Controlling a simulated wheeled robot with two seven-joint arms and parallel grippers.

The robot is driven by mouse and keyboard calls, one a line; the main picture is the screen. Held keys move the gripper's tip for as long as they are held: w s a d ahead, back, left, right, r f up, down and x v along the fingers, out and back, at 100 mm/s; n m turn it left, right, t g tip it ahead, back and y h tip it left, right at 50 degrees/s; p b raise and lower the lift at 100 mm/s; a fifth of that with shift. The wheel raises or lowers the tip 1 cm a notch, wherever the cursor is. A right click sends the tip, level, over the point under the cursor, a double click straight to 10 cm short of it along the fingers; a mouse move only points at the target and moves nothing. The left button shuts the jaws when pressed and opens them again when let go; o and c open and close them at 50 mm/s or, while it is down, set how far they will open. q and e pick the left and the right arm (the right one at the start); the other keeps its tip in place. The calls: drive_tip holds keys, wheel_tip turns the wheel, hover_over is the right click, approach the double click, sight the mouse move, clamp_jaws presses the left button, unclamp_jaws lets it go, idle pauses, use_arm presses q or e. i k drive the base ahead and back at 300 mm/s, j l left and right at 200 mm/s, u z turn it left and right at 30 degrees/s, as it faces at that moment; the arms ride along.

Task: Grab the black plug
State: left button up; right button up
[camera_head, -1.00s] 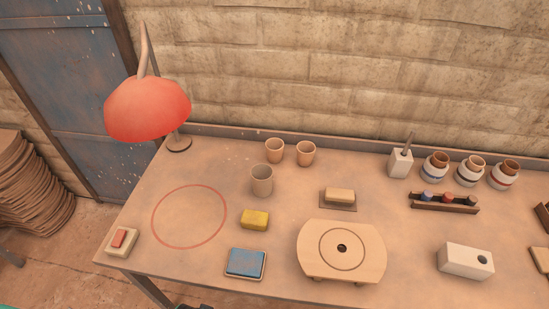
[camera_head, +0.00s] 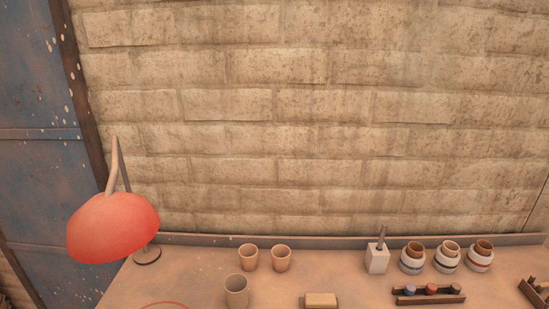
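A small dark rack (camera_head: 428,299) stands at the lower right of the table. It holds a blue plug (camera_head: 409,290), a red plug (camera_head: 431,288) and a dark plug (camera_head: 455,288) at its right end. The dark one looks black, but it is small and hard to make out. Neither of my grippers is in view.
A red lamp (camera_head: 113,227) stands at the left. Three clay cups (camera_head: 236,291) sit right of it. A pale block (camera_head: 320,300) lies at the bottom edge. Behind the rack are a white holder (camera_head: 377,258) and three banded jars (camera_head: 446,257). A brick wall (camera_head: 300,120) closes the back.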

sight(455, 287)
drive_tip(key=z, duration=1.2)
